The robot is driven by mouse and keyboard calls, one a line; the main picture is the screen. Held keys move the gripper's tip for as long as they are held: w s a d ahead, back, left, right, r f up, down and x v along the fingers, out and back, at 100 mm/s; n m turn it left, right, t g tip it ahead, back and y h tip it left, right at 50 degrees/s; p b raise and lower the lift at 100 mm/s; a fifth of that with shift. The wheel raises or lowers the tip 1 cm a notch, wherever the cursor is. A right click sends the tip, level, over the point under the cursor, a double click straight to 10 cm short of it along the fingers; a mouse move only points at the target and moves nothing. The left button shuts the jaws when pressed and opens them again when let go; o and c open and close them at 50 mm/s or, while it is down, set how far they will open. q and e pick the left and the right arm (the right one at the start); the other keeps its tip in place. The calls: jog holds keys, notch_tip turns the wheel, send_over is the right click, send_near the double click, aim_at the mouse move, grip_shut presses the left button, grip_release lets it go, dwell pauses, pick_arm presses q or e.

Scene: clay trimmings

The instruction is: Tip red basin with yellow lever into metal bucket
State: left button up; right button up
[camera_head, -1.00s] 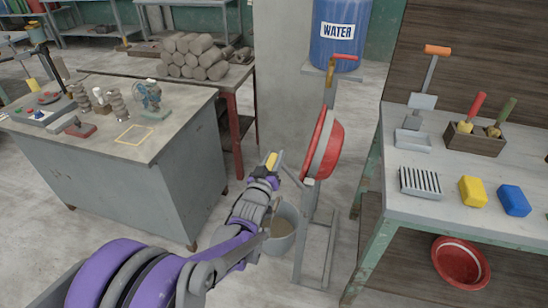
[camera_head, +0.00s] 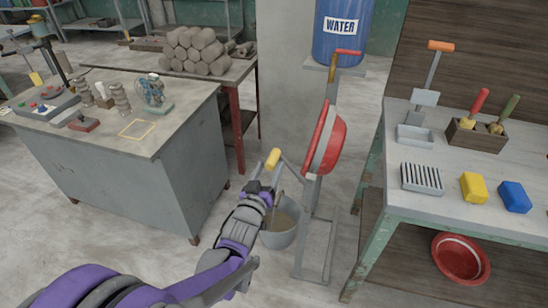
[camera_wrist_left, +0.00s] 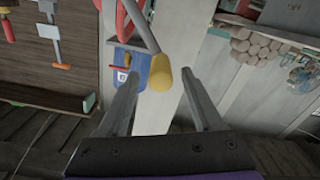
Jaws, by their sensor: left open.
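The red basin (camera_head: 327,139) hangs on its grey stand (camera_head: 318,230), tilted nearly on edge. The yellow lever (camera_head: 273,158) sticks out to the left of the basin. The metal bucket (camera_head: 282,228) stands on the floor below, partly hidden by my arm, with something brown inside. My left gripper (camera_head: 270,178) is open just below the lever. In the left wrist view the yellow lever end (camera_wrist_left: 162,79) shows between the spread fingers (camera_wrist_left: 159,74); I cannot tell whether they touch it. The basin's red rim (camera_wrist_left: 132,18) shows at the top there. My right gripper is not in view.
A bench (camera_head: 400,190) on the right holds a yellow block (camera_head: 473,187), a blue block (camera_head: 514,197) and tools; another red basin (camera_head: 460,259) sits below. A grey cabinet (camera_head: 130,175) stands left. A blue water barrel (camera_head: 341,30) stands behind the basin.

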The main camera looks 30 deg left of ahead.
pick_arm(q)
jog(key=shift+v, duration=1.7)
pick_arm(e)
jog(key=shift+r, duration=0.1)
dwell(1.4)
pick_arm(q)
jog(key=shift+s+d+f, duration=0.1)
jog(key=shift+d+f, duration=0.15)
jog(key=s+d+f+m+g+h, duration=0.25)
jog(key=s+d+f+g, duration=0.3)
jog(key=s, duration=0.45)
jog(key=s+d+f+m+g+h, duration=0.2)
jog(key=s+d+f+m+g, duration=0.4)
jog(key=s, duration=0.5)
notch_tip(320, 180, up, 14)
jog(key=w+n+p, duration=0.1)
jog(key=n+p, duration=0.1)
jog(key=p, duration=1)
jog(key=shift+w+d+r+p, duration=0.2)
jog(key=shift+d+p, duration=0.15)
jog(key=shift+d, duration=0.05)
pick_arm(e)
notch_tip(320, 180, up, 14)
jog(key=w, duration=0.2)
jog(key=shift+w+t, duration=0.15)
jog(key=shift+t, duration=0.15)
